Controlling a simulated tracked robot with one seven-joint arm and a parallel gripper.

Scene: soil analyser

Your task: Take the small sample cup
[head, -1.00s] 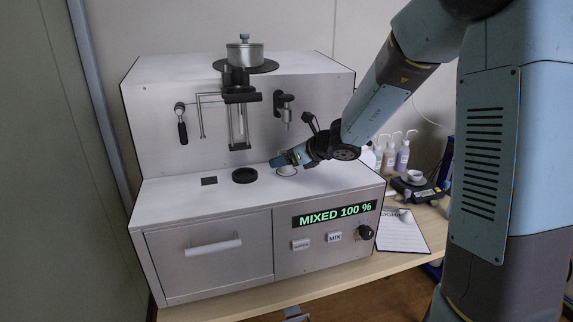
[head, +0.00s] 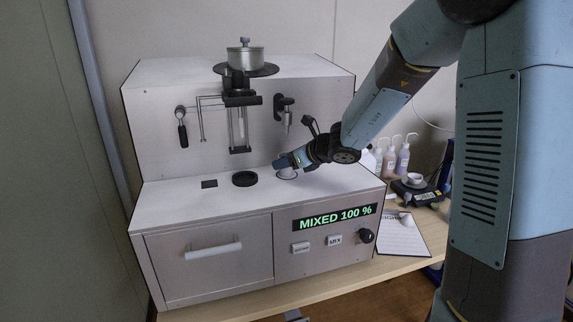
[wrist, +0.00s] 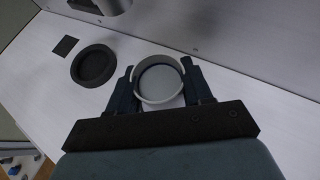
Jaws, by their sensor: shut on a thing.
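The small sample cup (wrist: 160,82) is a round, pale grey cup, seen from above in the wrist view between my two fingers. My gripper (wrist: 160,87) is shut on it, with one dark finger at each side. In the head view my gripper (head: 284,164) is low over the right part of the machine's white top, and the cup (head: 288,174) shows partly behind and below it. I cannot tell whether the cup's base touches the top.
A black ring (head: 245,178) and a dark square (head: 209,183) lie left of my gripper on the analyser's top. A nozzle (head: 287,115) hangs above it on the back wall. Bottles (head: 402,153) and a scale (head: 416,188) stand at right.

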